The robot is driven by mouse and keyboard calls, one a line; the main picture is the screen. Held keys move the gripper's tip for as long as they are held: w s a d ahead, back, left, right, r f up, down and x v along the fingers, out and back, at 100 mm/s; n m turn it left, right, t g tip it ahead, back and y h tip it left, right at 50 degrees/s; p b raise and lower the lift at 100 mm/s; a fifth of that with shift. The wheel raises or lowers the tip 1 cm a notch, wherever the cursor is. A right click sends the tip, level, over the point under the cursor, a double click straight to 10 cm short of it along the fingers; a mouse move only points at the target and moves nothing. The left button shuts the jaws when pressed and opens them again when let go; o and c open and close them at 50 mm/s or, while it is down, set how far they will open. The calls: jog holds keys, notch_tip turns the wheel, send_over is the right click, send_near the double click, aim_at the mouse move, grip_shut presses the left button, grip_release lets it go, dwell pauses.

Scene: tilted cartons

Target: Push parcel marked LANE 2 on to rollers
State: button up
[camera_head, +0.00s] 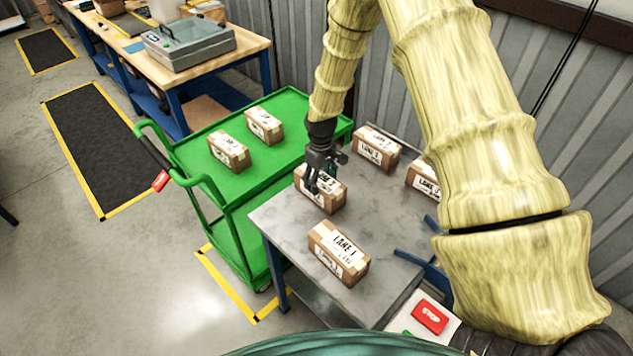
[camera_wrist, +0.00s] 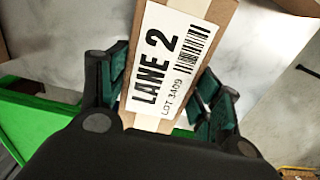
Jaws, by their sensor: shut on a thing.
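The parcel marked LANE 2 (camera_head: 330,197) is a brown carton on the grey table (camera_head: 285,225), near its left side. Its white LANE 2 label, with a barcode and LOT 3409, faces the wrist view (camera_wrist: 175,55). My gripper (camera_head: 322,183) is over this parcel from above. In the wrist view my gripper's dark green finger pads (camera_wrist: 168,92) are shut on either side of the parcel's near end. I cannot make out the rollers; my arm hides part of the table's right side.
A LANE 1 parcel (camera_head: 338,255) stands nearer on the table. Two more parcels, one at the back (camera_head: 376,148) and one at the right (camera_head: 421,180), stand beyond. A green cart (camera_head: 215,190) with two cartons adjoins on the left. Blue bars (camera_head: 424,262) edge the right.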

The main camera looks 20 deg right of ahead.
jog(key=shift+w+d, duration=0.45)
jog(key=shift+d, duration=0.8)
jog(key=shift+w+d, duration=0.4)
jog(key=shift+d, duration=0.9)
jog(key=shift+w+d, duration=0.45)
jog(key=shift+d, duration=0.8)
jog(key=o, duration=0.9)
jog(key=shift+c, duration=0.2)
notch_tip(320, 180, up, 12)
